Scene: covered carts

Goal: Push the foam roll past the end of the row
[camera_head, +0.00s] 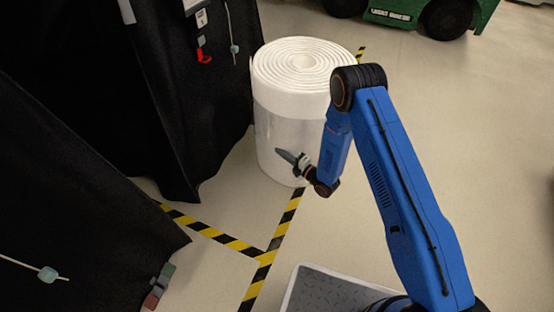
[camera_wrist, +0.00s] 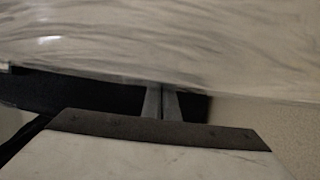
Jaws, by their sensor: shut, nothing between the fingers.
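The foam roll (camera_head: 283,127) is a large white upright cylinder with a spiral top and a clear wrap around its lower part. It stands on the floor beside a black-covered cart, upper middle of the head view. My gripper (camera_head: 280,152) is shut and empty, its fingertips in front of the roll's near side at low height. In the wrist view the wrapped roll (camera_wrist: 160,45) fills the top, and my gripper's fingers (camera_wrist: 161,92) point at it. The fingertips look very close to the wrap; I cannot tell whether they touch.
Black-covered carts (camera_head: 60,130) line the left side. Yellow-and-black tape (camera_head: 230,243) marks the floor in front of them. A green vehicle (camera_head: 430,12) with black wheels stands at the far top right. The floor right of the roll is open.

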